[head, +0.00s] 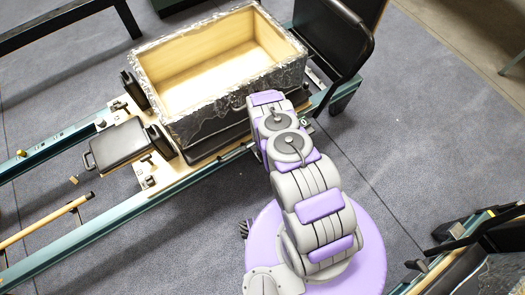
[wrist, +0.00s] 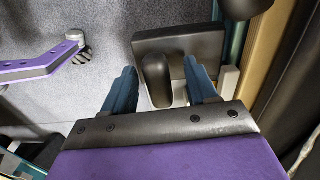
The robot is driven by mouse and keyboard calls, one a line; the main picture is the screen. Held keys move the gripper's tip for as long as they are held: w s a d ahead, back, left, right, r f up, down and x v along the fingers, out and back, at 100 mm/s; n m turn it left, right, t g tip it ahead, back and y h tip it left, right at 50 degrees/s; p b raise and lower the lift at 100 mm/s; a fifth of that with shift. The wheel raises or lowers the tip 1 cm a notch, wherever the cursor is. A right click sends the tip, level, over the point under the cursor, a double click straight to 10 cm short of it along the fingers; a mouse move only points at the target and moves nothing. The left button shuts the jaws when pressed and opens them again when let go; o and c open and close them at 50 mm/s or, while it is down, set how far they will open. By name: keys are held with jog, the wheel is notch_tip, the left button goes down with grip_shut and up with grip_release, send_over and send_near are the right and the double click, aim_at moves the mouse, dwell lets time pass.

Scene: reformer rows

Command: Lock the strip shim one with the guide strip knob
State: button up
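In the wrist view, my gripper (wrist: 161,66) is open, with one blue finger on each side of a black rounded knob (wrist: 156,80). I see gaps between the knob and both fingers. It looks like the guide strip knob, but I cannot be sure. A pale narrow piece (wrist: 179,90) shows beside the knob, partly hidden; I cannot tell if it is the strip shim. A black padded block (wrist: 180,42) lies just beyond the fingertips. In the head view my arm reaches to the reformer's near rail, and it hides my gripper and the knob.
A foil-covered wooden box (head: 290,77) sits on the reformer carriage. A black upright pad (head: 340,40) stands to its right. Black shoulder pads (head: 117,143) and a teal rail (head: 95,219) lie left. Grey carpet (head: 215,220) is open in front; another reformer (head: 465,250) is at lower right.

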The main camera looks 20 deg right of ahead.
jog(key=shift+o, duration=0.8)
jog(key=shift+r, duration=0.15)
jog(key=shift+r+p, duration=1.6)
jog(key=shift+r, duration=1.8)
